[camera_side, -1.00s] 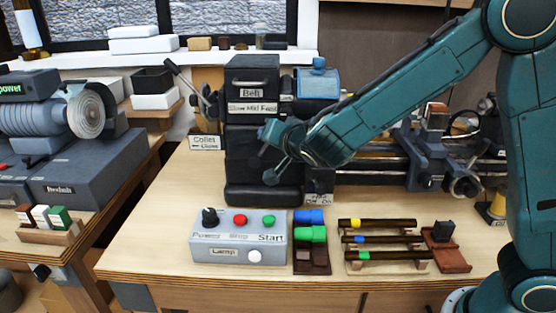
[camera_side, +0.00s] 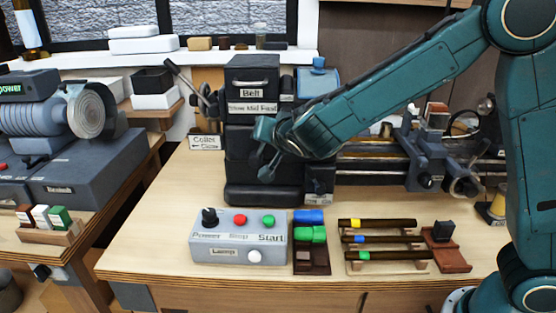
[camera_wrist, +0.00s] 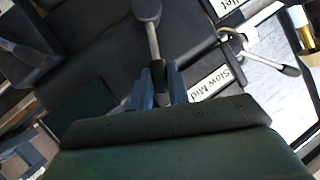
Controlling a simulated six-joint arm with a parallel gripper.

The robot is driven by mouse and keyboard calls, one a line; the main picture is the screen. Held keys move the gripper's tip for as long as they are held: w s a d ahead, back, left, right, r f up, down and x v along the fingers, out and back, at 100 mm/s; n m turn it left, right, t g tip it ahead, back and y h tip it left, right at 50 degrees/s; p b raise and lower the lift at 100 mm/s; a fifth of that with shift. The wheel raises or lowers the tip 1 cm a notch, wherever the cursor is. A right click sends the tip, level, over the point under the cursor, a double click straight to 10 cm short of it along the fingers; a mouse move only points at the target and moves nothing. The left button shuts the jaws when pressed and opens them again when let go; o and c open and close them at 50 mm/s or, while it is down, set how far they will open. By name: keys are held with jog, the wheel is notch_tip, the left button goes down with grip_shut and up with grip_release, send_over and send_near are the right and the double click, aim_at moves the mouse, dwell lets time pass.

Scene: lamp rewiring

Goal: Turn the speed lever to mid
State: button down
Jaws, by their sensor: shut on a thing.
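The speed lever (camera_side: 267,172), a grey rod with a rounded knob, is on the front of the dark headstock (camera_side: 262,195). The "Slow Mid Fast" label (camera_side: 253,107) is on the headstock above the lever and also shows partly in the wrist view (camera_wrist: 212,82).
A grey control box (camera_side: 238,238) stands in front of the headstock, with blue and green pieces (camera_side: 311,234) beside it. Dark rods (camera_side: 383,239) lie on a rack at right. The bench front left is clear.

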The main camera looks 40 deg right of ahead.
jog(key=shift+w+a+r+n+g+h, duration=0.2)
jog(key=shift+w+a+n+g+h, duration=0.15)
jog(key=shift+w+a+n+g, duration=0.3)
jog(key=shift+w+a+r+n+g+h, duration=0.2)
jog(key=shift+w+a+n+g+h, duration=0.25)
jog(key=shift+n, duration=0.3)
jog(key=shift+w+a, duration=0.1)
jog(key=c, duration=1.3)
grip_release()
jog(key=shift+c, duration=0.2)
jog(key=shift+r, duration=0.1)
jog(key=v, duration=1.3)
jog(key=shift+s+a+r, duration=0.2)
jog(key=shift+s, duration=0.05)
